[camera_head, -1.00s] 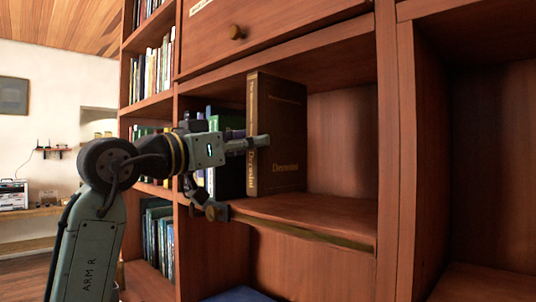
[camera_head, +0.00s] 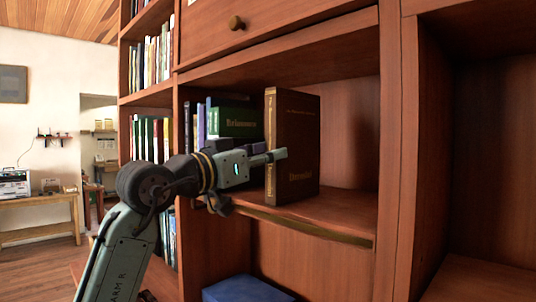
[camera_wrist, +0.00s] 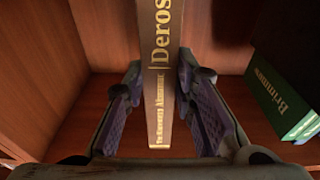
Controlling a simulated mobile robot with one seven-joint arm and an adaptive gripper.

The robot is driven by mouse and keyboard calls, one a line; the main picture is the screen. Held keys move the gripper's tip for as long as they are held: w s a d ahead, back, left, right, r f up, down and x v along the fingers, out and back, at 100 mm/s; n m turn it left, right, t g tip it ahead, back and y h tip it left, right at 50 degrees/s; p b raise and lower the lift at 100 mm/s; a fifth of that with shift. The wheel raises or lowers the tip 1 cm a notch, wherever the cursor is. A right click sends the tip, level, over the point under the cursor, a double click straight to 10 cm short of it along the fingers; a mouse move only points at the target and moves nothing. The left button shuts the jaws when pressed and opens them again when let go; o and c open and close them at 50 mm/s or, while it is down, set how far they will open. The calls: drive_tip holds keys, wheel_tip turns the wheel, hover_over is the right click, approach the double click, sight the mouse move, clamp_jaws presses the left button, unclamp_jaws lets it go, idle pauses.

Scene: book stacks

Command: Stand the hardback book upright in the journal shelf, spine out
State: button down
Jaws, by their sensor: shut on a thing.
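The brown hardback book (camera_head: 296,148) has gold lettering and stands upright, or nearly so, in the right part of the open shelf compartment (camera_head: 350,135). My gripper (camera_head: 272,157) is shut on it. Its spine faces out toward my gripper. In the wrist view, the spine (camera_wrist: 159,60) runs between the two fingers of my gripper (camera_wrist: 160,85). The book's lower end is close to the shelf board (camera_head: 335,212) near its front edge; I cannot tell whether it touches.
A drawer (camera_head: 275,25) is above.

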drive_tip(key=c, duration=1.8)
unclamp_jaws()
drive_tip(key=shift+f, duration=0.2)
drive_tip(key=o, duration=0.5)
drive_tip(key=shift+r, duration=0.1)
drive_tip(key=b+v, duration=0.3)
drive_tip(key=v, duration=0.9)
drive_tip(key=shift+a, duration=0.1)
